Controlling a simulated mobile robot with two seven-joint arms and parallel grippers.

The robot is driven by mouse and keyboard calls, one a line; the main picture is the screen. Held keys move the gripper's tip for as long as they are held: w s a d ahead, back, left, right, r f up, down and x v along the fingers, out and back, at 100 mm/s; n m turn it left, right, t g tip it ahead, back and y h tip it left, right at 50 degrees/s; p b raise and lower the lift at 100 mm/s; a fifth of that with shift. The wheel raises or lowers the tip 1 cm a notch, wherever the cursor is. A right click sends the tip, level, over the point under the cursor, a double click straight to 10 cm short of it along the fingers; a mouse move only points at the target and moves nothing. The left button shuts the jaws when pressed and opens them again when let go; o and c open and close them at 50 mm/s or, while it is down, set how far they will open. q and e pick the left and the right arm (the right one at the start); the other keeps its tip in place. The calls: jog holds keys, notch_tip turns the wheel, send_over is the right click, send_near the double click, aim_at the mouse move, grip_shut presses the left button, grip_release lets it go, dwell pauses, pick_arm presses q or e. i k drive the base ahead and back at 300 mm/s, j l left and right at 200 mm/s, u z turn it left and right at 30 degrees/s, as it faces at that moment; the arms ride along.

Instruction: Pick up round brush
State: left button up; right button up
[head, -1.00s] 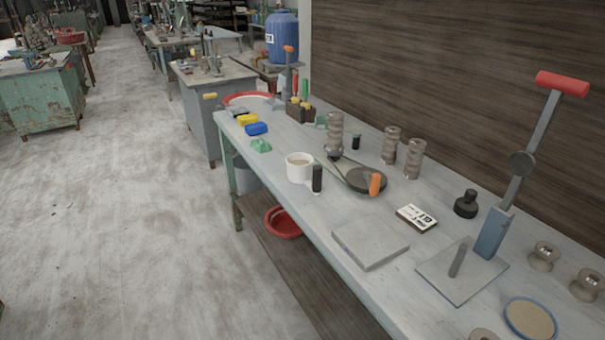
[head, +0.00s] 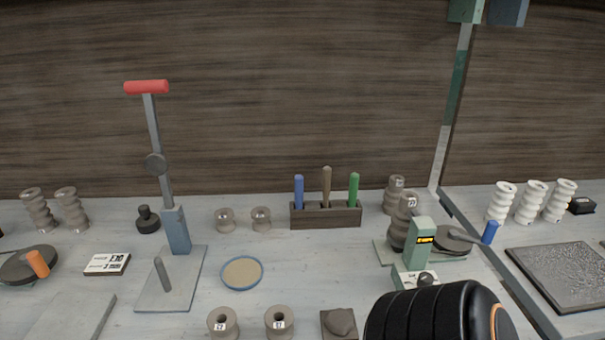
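I cannot pick out a round brush for sure. A dark wooden rack (head: 326,216) stands at the back middle of the bench and holds three upright tools. Their handles are blue (head: 299,191), brown (head: 327,186) and green (head: 354,189); their lower ends are hidden in the rack, so I cannot tell what kind of tools they are. Neither of my grippers is in view. A black ribbed part at the bottom right looks like my own arm and hides the bench front there.
A lever press (head: 176,230) with a red handle stands left of the rack. A round blue-rimmed dish (head: 241,273), grey spools (head: 222,322) and a green device (head: 418,245) stand near. White spools (head: 533,203) are at the right. Bare bench lies in front of the rack.

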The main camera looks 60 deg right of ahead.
aim_at(297, 179)
jog(key=z, duration=1.9)
